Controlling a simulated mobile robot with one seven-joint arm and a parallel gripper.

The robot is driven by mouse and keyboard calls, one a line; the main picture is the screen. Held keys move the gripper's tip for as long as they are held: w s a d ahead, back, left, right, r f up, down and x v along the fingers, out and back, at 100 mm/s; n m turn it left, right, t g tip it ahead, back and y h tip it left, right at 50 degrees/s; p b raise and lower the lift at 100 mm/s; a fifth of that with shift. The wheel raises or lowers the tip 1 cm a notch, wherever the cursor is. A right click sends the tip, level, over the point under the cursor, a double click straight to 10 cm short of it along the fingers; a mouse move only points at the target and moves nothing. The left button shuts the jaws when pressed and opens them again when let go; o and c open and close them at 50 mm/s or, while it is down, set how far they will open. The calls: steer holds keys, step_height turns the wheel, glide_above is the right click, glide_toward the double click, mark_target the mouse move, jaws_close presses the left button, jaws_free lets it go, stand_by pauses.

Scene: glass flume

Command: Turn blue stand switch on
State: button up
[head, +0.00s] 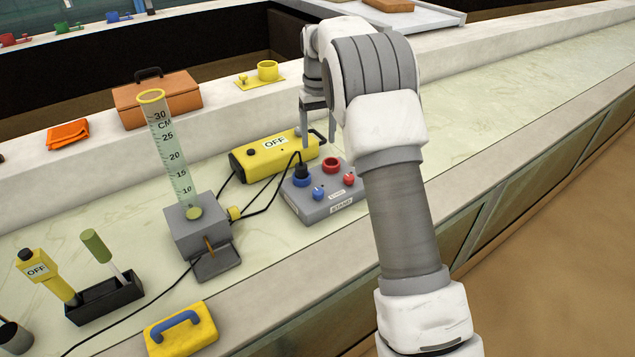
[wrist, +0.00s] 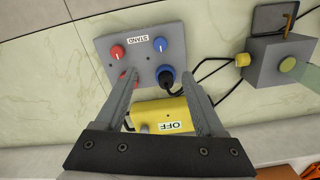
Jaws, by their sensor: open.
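The grey stand box (head: 312,208) sits on the pale counter, and it also shows in the wrist view (wrist: 101,48). It has a blue switch knob (head: 318,193) and a red switch knob (head: 349,178) on its near side. The blue knob is also clear in the wrist view (wrist: 160,44). Behind them are a red socket (head: 332,165) and a blue socket (head: 302,182) with a black plug in it. My gripper (head: 318,145) is open and empty above the box's far side, apart from the blue knob. In the wrist view its fingers (wrist: 161,76) partly cover the red socket.
A yellow box marked OFF (head: 270,158) lies behind the stand box, with black cables beside it. A grey block (head: 202,236) holding a graduated cylinder (head: 172,150) stands to the left. A yellow case (head: 182,335) is at the near edge. The counter right of my arm is clear.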

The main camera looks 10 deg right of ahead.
mark_target(318, 191)
step_height(318, 191, down, 17)
steer(key=shift+f+b, duration=0.1)
steer(key=shift+b, duration=0.7)
jaws_close()
